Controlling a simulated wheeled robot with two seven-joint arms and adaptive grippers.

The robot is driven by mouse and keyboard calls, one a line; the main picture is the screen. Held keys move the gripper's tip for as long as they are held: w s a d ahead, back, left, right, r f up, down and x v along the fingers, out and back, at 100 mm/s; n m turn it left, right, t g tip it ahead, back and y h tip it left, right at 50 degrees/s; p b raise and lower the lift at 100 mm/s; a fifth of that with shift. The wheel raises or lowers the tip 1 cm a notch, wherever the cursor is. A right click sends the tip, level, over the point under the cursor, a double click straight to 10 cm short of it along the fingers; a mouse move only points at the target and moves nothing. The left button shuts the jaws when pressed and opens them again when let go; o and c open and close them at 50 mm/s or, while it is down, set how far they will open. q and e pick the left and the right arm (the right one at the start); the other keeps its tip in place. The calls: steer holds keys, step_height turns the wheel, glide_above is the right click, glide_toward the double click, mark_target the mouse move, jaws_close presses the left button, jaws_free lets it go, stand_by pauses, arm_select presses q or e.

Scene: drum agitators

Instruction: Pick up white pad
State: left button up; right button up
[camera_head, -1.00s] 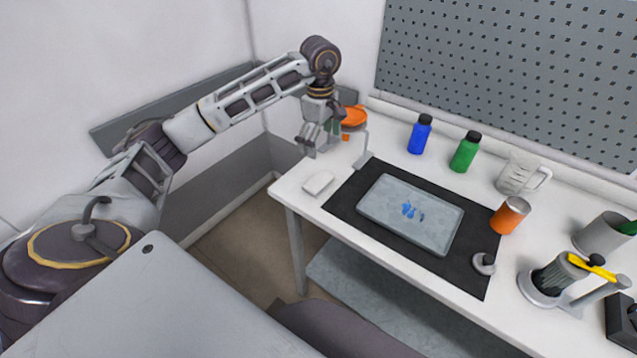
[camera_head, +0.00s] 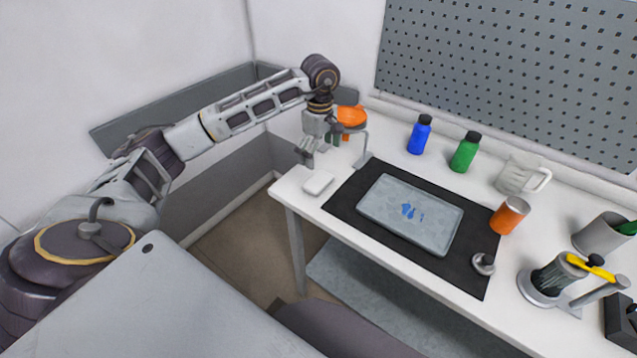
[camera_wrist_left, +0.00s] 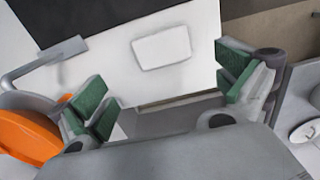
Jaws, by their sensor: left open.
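The white pad (camera_head: 318,182) lies flat on the white table near its left front corner, just left of the black mat. My left gripper (camera_head: 308,158) hangs just above and behind the pad, pointing down, open and empty. In the left wrist view the pad (camera_wrist_left: 162,47) shows whole, a pale rounded rectangle. There it lies beyond and between the open green-padded fingers (camera_wrist_left: 165,98), and they do not touch it. My right gripper is not in view.
An orange object (camera_head: 351,117) on a stand is close behind my left gripper. A grey tray (camera_head: 378,222) with blue bits lies on the black mat (camera_head: 345,203). Blue (camera_head: 420,134) and green (camera_head: 465,151) bottles stand at the back. A pegboard wall rises behind.

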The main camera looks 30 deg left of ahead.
mark_target(318, 181)
arm_select(q)
step_height(318, 181, down, 4)
steer(key=shift+r, duration=0.25)
steer(key=shift+f, duration=0.75)
steer(key=shift+s+f+p, duration=0.1)
steer(key=shift+f+p, duration=0.4)
steer(key=shift+f, duration=0.45)
steer(key=shift+a+f, duration=0.1)
steer(key=shift+f, duration=1.5)
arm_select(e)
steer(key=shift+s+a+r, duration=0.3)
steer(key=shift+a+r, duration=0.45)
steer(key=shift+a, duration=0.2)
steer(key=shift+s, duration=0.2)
